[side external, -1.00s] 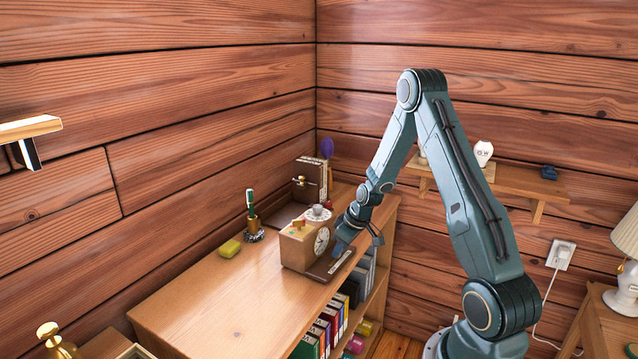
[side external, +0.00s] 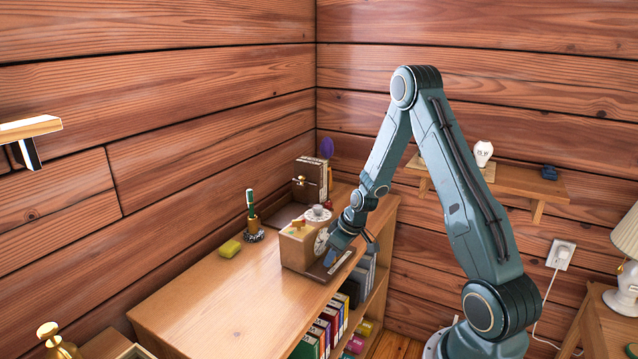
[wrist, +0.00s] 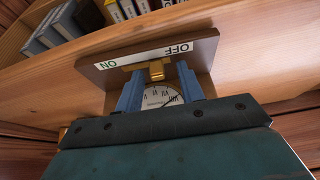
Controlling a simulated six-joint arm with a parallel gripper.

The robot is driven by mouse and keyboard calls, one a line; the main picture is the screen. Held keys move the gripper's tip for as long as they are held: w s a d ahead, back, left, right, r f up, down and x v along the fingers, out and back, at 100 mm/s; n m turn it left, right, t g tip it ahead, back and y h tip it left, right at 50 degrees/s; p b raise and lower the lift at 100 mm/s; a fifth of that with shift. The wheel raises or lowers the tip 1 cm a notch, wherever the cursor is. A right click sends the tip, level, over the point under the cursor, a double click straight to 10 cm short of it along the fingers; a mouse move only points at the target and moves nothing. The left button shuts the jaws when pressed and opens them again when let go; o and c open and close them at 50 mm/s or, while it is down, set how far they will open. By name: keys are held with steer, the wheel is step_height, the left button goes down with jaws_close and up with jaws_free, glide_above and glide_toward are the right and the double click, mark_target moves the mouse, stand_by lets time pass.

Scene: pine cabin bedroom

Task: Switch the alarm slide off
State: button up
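A wooden alarm clock (side external: 296,247) stands on the shelf top, its round dial partly hidden by my arm in the side view. Its dial (wrist: 160,97) shows between my fingers in the wrist view. A dark base in front of it (wrist: 205,46) carries a white strip marked ON at the left and OFF at the right, upside down. A brass slide knob (wrist: 156,70) sits near the strip, between the two marks. My gripper (wrist: 160,73) is open, one blue finger on each side of the knob, with gaps showing. In the side view my gripper (side external: 331,258) is low at the clock's front.
Books (side external: 325,328) fill the shelf below. The near shelf top (side external: 215,305) is clear.

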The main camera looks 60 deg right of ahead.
steer(key=v, duration=1.3)
steer(key=shift+r, duration=0.35)
steer(key=shift+s, duration=0.1)
steer(key=s+a+r, duration=0.3)
steer(key=a+r, duration=0.8)
steer(key=a, duration=0.3)
steer(key=s+a+r+t, duration=0.1)
steer(key=s+a+r, duration=0.4)
steer(key=s+a, duration=0.5)
steer(key=shift+s+n, duration=0.3)
steer(key=shift+s, duration=0.95)
